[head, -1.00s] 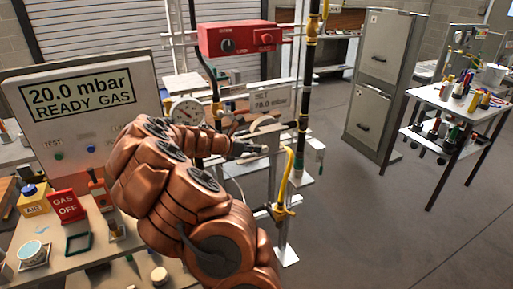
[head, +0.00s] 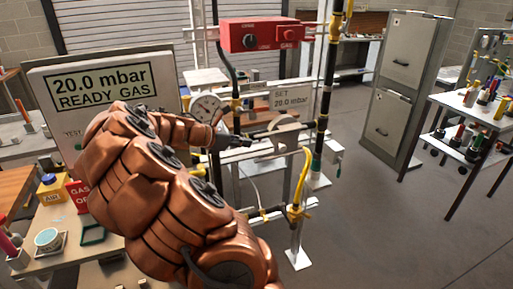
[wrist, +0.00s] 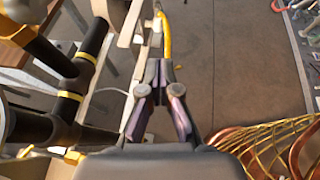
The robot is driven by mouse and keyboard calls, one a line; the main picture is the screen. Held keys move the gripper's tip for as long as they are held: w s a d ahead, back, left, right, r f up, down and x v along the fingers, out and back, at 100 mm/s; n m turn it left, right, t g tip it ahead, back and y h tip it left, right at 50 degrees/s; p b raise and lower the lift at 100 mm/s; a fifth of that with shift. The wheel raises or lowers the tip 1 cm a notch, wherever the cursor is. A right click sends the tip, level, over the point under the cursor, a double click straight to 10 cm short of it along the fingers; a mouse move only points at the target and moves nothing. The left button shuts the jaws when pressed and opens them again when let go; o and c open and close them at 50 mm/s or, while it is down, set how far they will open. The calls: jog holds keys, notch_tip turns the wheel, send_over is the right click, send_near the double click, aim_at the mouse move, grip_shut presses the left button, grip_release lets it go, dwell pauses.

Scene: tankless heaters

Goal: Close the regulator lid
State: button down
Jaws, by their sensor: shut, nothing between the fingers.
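My gripper (head: 245,141) is shut and empty, held in front of the pipe rig beside the pale rounded part on the pipe (head: 287,138). This part looks like the regulator with its lid, but I cannot tell the lid's angle. In the wrist view the closed fingertips (wrist: 160,70) point past the rig with floor beyond them. A pale rounded piece (wrist: 112,10) shows at the top of that view, ahead and left of the fingers, apart from them. My arm hides part of the rig in the head view.
A pressure gauge (head: 207,108) and a "SET 20.0 mbar" sign (head: 291,97) are close to my gripper. A yellow hose (head: 302,180) hangs at the right of the rig. A red control box (head: 268,34) is above. Open floor (head: 390,230) lies to the right.

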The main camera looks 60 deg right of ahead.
notch_tip(320, 180, down, 7)
jog(key=s+g+h+b, duration=0.1)
jog(key=g+h+b, duration=0.1)
jog(key=b, duration=0.8)
jog(key=g+h+b, duration=0.2)
jog(key=h+b, duration=0.2)
jog(key=b, duration=0.6)
send_near(280, 149)
jog(key=x, duration=0.7)
jog(key=shift+d+f, duration=0.1)
jog(key=shift+t, duration=0.3)
